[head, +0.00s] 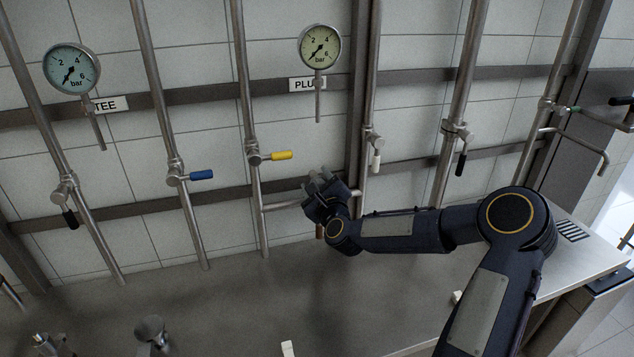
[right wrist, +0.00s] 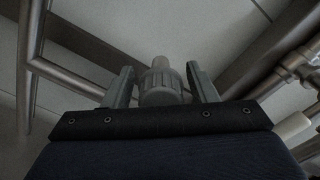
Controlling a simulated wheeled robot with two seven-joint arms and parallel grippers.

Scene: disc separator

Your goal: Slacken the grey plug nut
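A grey ribbed nut (right wrist: 160,84), with a narrower round end, shows in the right wrist view. It lies between the two fingers of my right gripper. The fingers are spread, one on each side of the nut, with narrow gaps that look clear of it. In the head view my right gripper (head: 320,180) is at the wall pipes, below the gauge (head: 320,46) with the label PLUG (head: 306,84), partly covered. The nut cannot be made out there, as the gripper covers that spot. My left gripper is not in view.
A yellow-handled valve (head: 280,155) and a blue-handled valve (head: 200,175) are left of the gripper, a white-handled one (head: 376,162) just right. A second gauge (head: 72,68) marked TEE hangs far left. In the wrist view pipes (right wrist: 65,80) run close on the left.

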